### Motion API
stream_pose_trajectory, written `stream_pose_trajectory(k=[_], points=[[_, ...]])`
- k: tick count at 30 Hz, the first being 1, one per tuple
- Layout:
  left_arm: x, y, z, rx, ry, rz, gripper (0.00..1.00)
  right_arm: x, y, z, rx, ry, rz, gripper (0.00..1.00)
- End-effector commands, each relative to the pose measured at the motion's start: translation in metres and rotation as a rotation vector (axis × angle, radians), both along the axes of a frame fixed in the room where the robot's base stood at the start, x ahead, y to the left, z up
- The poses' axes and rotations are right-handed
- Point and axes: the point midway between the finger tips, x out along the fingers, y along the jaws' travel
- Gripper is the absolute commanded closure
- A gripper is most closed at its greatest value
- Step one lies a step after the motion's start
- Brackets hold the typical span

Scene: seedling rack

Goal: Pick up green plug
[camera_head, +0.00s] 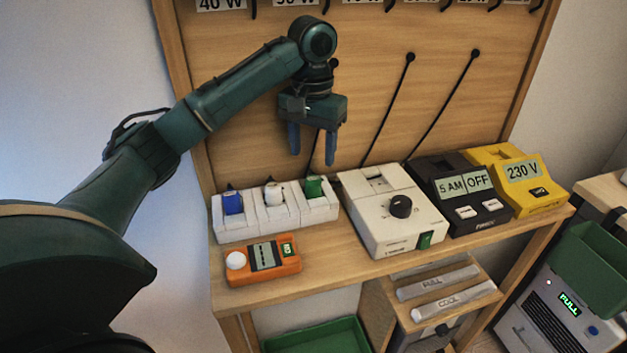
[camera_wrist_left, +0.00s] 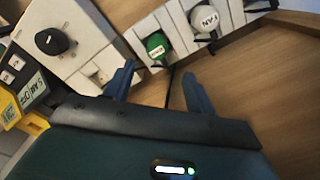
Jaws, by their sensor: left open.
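The green plug (camera_head: 314,187) stands in the rightmost socket of the white socket strip (camera_head: 238,233) on the wooden bench. It also shows in the left wrist view (camera_wrist_left: 156,45), with a small label on its top. My left gripper (camera_head: 312,158) is open and empty, pointing down, above and apart from the green plug. In the left wrist view its two fingers (camera_wrist_left: 156,83) are spread, with the green plug beyond them. A white plug (camera_head: 273,193) and a blue plug (camera_head: 232,203) stand in the other sockets. My right gripper is not in view.
A white box with a black knob (camera_head: 400,206) stands just right of the strip. A black box (camera_head: 462,196) and a yellow box (camera_head: 520,180) follow. An orange meter (camera_head: 262,262) lies in front of the strip. A wooden back panel (camera_head: 260,110) rises behind.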

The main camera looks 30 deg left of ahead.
Motion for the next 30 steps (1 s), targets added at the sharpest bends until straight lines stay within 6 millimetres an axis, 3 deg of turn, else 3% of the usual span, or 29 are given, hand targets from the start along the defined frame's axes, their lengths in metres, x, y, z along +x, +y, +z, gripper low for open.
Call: stream_pose_trajectory(k=[3,15,23,30], points=[[-0.001,-0.001,-0.017,-0.001,0.004,-0.001,0.45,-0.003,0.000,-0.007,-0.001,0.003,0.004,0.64],[-0.007,-0.006,-0.065,0.000,0.002,-0.001,0.45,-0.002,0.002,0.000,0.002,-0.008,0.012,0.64],[-0.007,-0.006,-0.068,0.000,0.000,0.000,0.45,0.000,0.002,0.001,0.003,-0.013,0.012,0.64],[-0.007,-0.006,-0.068,0.000,0.000,0.000,0.63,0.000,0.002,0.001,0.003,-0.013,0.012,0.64]])
